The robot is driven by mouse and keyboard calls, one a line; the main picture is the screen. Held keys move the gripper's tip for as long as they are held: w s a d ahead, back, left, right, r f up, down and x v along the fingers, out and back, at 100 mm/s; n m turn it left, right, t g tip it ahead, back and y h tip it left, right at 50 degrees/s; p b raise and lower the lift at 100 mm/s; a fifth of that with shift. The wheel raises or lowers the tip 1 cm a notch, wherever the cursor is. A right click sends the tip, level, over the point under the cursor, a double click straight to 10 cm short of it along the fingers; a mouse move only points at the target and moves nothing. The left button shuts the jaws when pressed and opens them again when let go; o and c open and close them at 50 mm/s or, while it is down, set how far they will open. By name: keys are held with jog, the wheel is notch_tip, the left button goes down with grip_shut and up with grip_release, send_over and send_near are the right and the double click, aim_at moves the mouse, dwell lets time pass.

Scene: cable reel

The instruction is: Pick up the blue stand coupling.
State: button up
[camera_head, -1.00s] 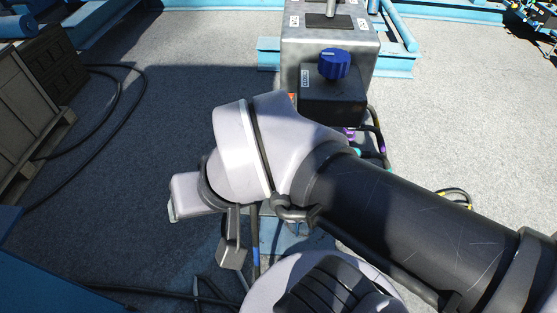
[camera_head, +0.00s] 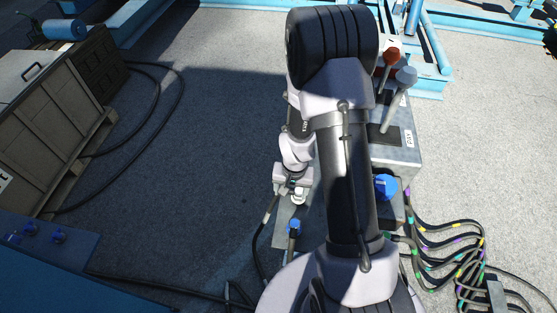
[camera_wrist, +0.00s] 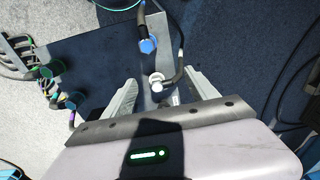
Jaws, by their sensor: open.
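A blue coupling (camera_head: 294,226) with a black cable stands on a grey plate below my gripper (camera_head: 292,182) in the head view. In the wrist view the blue coupling (camera_wrist: 148,46) lies beyond the fingertips, apart from them. My gripper (camera_wrist: 160,77) is open there, its two pale fingers spread. A white-silver coupling (camera_wrist: 157,84) with a black cable shows between the fingers; I cannot tell whether they touch it. Part of the plate is hidden by my arm in the head view.
A grey control box (camera_head: 404,150) with levers and a blue knob (camera_head: 385,187) stands right of my arm. Several banded cables (camera_head: 450,250) spread on the floor at right. Wooden crates (camera_head: 50,120) stand at left. Floor between crates and arm is clear except for a black hose.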

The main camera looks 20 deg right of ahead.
send_over(295, 224)
notch_tip(295, 224, down, 5)
jog(key=shift+g, duration=0.4)
jog(key=f+b, duration=0.5)
jog(key=f, duration=0.1)
jog(key=f+b, duration=0.6)
jog(key=shift+s+a+f, duration=0.15)
jog(key=shift+s+a, duration=0.05)
jog(key=f+b, duration=0.4)
jog(key=f, duration=0.1)
jog(key=shift+w+d, duration=0.15)
jog(key=shift+w, duration=0.05)
jog(key=shift+r, duration=0.2)
jog(key=shift+c, duration=0.9)
grip_shut()
